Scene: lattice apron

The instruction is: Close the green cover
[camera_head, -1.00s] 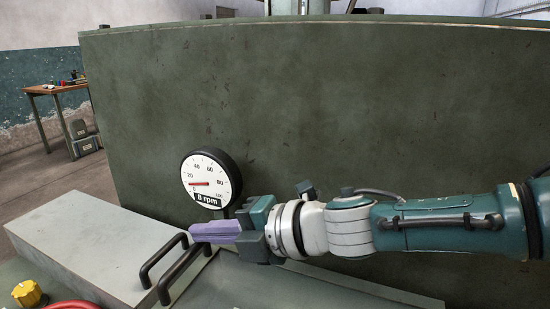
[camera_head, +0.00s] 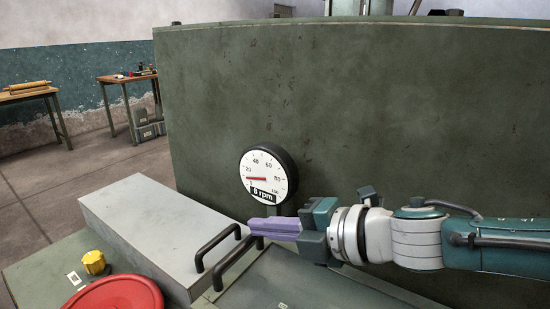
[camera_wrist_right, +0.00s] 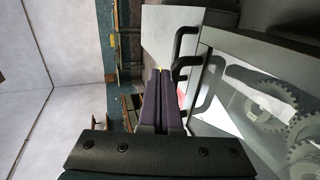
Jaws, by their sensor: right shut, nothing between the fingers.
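In the head view, a pale grey-green box-like cover (camera_head: 150,225) with a black bar handle (camera_head: 218,245) lies at the left. Beside it is a flatter, darker green cover (camera_head: 310,288) with its own black handle (camera_head: 238,262). I cannot tell which of the two is the green cover. My right gripper (camera_head: 272,228) has its purple fingers shut and empty, pointing left just above the far end of the darker cover's handle; contact cannot be told. In the right wrist view, the shut fingers (camera_wrist_right: 163,98) point towards both handles. My left gripper is not in view.
A tall green panel (camera_head: 370,110) stands close behind my right arm. A round gauge (camera_head: 268,175) reads 8 rpm. A yellow knob (camera_head: 94,262) and a red disc (camera_head: 118,296) are at the lower left. Grey gears (camera_wrist_right: 265,105) show in the wrist view. Tables stand far back left.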

